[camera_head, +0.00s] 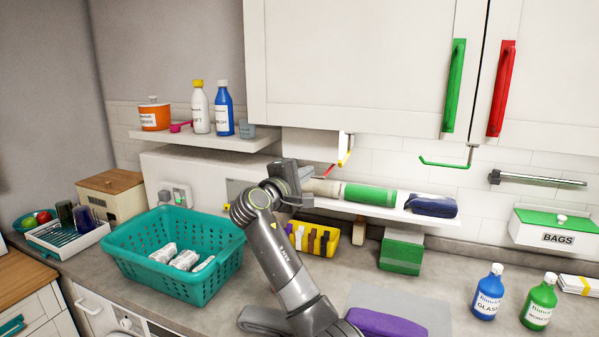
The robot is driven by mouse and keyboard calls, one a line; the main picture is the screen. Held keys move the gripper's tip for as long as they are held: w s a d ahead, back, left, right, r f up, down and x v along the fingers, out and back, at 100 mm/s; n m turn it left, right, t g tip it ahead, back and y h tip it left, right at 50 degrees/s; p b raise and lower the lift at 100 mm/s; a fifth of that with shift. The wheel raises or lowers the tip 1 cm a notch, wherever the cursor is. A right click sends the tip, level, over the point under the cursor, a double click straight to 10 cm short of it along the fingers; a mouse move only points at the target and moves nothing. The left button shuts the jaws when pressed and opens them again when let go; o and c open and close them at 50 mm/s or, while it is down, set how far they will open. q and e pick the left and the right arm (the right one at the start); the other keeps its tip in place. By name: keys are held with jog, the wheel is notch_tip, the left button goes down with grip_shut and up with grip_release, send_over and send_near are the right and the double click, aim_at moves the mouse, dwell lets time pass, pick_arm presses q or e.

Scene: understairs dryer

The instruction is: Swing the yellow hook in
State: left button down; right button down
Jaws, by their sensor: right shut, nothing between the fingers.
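The yellow hook (345,157) is a short slanted bar under the wall cabinet, beside the white block there. It is small in the head view, and its pivot is hard to make out. My right gripper (294,180) is shut and empty, to the left of the yellow hook and lower in the picture, in front of the small shelf. The two appear apart. My left gripper is out of view.
A red hook (328,171) and a green hook (445,163) are also under the cabinet. A shelf (410,214) with rolled cloths lies below. A teal basket (175,262) stands left of my arm. Blue (488,292) and green (539,303) bottles stand at right.

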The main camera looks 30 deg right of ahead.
jog(key=d+p, duration=0.3)
jog(key=d, duration=0.3)
jog(key=shift+s+d+r+p, duration=0.35)
jog(key=shift+r, duration=0.1)
